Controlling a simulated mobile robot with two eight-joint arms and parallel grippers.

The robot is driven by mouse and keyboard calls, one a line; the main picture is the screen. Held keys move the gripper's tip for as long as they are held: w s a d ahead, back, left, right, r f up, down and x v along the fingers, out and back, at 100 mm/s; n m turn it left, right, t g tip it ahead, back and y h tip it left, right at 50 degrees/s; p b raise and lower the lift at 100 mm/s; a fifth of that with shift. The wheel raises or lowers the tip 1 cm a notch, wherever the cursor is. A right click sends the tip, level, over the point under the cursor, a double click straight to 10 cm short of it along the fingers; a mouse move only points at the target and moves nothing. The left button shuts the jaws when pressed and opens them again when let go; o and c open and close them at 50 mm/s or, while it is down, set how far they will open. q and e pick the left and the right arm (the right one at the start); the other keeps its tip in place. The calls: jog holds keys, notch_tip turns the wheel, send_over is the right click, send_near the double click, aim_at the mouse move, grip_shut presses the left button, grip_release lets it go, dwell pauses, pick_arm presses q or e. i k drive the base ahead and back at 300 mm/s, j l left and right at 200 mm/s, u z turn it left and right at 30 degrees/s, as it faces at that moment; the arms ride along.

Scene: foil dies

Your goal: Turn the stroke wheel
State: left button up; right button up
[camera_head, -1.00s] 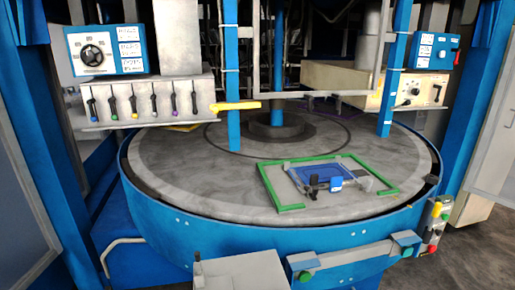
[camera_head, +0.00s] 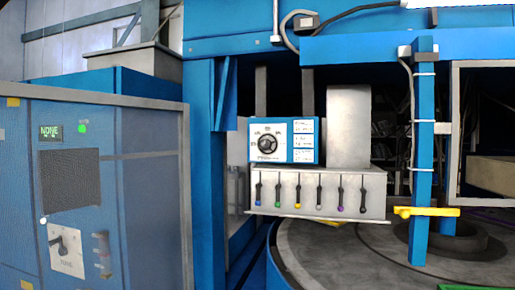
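A round black knob on a white dial plate (camera_head: 267,144) sits on the left of a small blue control box (camera_head: 284,160). It may be the stroke wheel, but its markings are too small to read. White labels are stacked on the box's right side. Neither of my grippers is in view, so nothing is touching the knob.
Below the box, a grey panel (camera_head: 325,179) carries a row of several levers with coloured tips. A yellow handle (camera_head: 426,212) projects at a blue post (camera_head: 423,150). A round grey table (camera_head: 335,262) lies below. A blue-grey cabinet (camera_head: 150,210) stands at left.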

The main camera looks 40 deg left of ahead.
aim_at(266, 144)
jog(key=j, duration=1.05)
jog(key=i+j, duration=0.15)
jog(key=j, duration=0.2)
jog(key=i+j, duration=0.15)
jog(key=j, duration=0.2)
jog(key=i+j, duration=0.2)
jog(key=j, duration=0.15)
